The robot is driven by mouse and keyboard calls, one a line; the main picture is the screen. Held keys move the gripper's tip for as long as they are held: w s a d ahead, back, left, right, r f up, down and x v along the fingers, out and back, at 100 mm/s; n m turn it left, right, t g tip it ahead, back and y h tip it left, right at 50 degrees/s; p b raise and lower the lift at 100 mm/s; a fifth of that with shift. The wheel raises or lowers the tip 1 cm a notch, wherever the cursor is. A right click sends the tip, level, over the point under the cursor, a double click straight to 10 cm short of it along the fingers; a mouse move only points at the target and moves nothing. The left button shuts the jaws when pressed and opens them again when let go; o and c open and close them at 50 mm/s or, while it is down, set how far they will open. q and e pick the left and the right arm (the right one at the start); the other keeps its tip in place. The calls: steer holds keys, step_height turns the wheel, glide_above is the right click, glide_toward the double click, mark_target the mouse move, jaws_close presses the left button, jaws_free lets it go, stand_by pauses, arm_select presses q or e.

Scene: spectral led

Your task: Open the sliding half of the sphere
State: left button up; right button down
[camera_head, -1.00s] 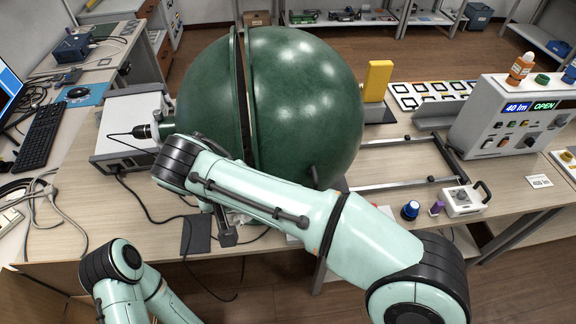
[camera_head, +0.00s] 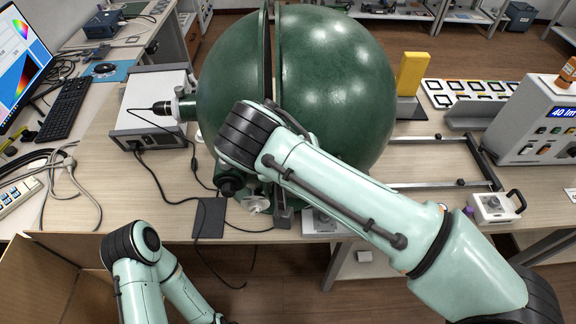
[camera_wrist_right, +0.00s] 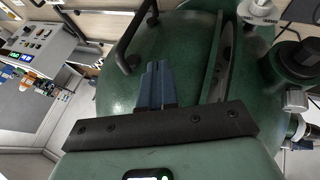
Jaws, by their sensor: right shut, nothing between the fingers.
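The large dark green sphere (camera_head: 335,85) stands on the bench, split by a narrow upright gap between its two rims. The right half lies toward a rail frame (camera_head: 440,185). My right arm crosses in front of the sphere in the head view and hides its lower front. In the right wrist view my right gripper (camera_wrist_right: 157,72) is shut and empty, its blue-grey fingers in front of the green surface (camera_wrist_right: 185,45). A black bar handle (camera_wrist_right: 130,42) is beside the fingers, apart from them in the picture. The gap (camera_wrist_right: 220,60) is on their other side. My left gripper is out of view.
A white instrument box (camera_head: 150,110) with cables stands left of the sphere. A yellow block (camera_head: 412,73), a control box (camera_head: 535,125) and a small white device (camera_head: 495,206) are to the right. An open cardboard box (camera_head: 60,275) is at lower left.

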steer(key=shift+w+d+f, duration=0.1)
steer(key=shift+d, duration=0.4)
steer(key=shift+w+d+f, duration=0.1)
steer(key=shift+d, duration=0.35)
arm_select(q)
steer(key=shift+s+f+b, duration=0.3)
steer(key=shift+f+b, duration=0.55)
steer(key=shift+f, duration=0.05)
arm_select(e)
steer(key=d, duration=2.4)
steer(key=shift+w, duration=0.35)
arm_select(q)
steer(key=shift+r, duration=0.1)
